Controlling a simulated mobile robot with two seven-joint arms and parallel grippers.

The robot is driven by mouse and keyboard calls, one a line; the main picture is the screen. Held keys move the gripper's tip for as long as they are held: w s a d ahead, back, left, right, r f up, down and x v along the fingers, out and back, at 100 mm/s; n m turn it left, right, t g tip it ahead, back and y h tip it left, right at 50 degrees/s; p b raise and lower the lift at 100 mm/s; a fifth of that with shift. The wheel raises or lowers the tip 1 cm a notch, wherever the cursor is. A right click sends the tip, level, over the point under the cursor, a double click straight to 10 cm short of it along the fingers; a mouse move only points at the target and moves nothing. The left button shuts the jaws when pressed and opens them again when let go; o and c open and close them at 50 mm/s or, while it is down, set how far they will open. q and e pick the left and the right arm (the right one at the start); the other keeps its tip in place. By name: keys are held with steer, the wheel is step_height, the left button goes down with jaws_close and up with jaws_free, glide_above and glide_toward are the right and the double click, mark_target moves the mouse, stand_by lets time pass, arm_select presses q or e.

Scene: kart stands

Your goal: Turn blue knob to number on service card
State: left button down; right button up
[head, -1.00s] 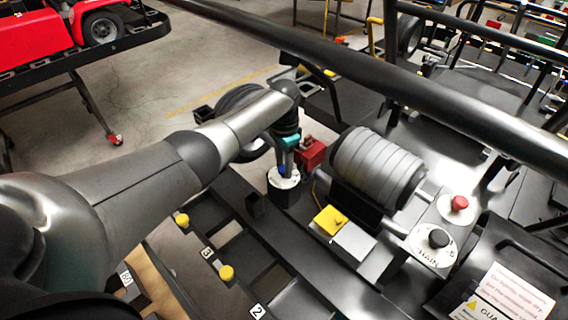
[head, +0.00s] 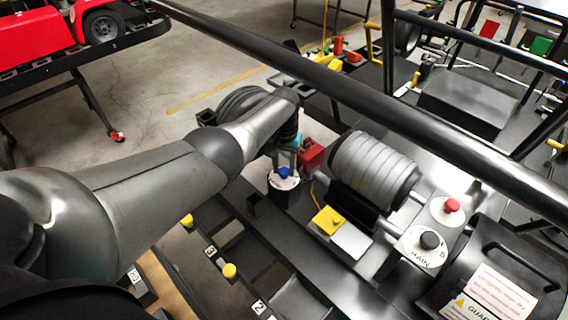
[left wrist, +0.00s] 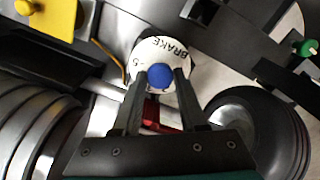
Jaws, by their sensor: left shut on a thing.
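The blue knob (head: 284,173) sits on a round white dial plate (head: 283,184) on a dark post, left of the ribbed motor. In the left wrist view, the blue knob (left wrist: 160,77) lies between the two fingertips, and the dial (left wrist: 150,51) reads "BRAKE" with a numeral at its left edge. My left gripper (left wrist: 160,82) is shut on the blue knob. Its pointer mark cannot be made out. A white and pink printed card (head: 499,293) lies at lower right; its small text is too small to read. My right gripper is not in view.
A ribbed grey motor (head: 375,172), red block (head: 311,154) and yellow block (head: 328,220) stand near the knob. A black knob (head: 430,240) and red button (head: 452,206) are at right. A thick black tube (head: 340,88) crosses above my arm.

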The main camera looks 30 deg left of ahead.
mark_target(284, 170)
arm_select(q)
steer(key=shift+n+p, duration=0.3)
steer(key=shift+n, duration=1.4)
steer(key=shift+c, duration=2.2)
jaws_free()
steer(key=shift+r, duration=0.1)
step_height(284, 170, up, 7)
steer(key=p, duration=0.4)
step_height(284, 170, up, 8)
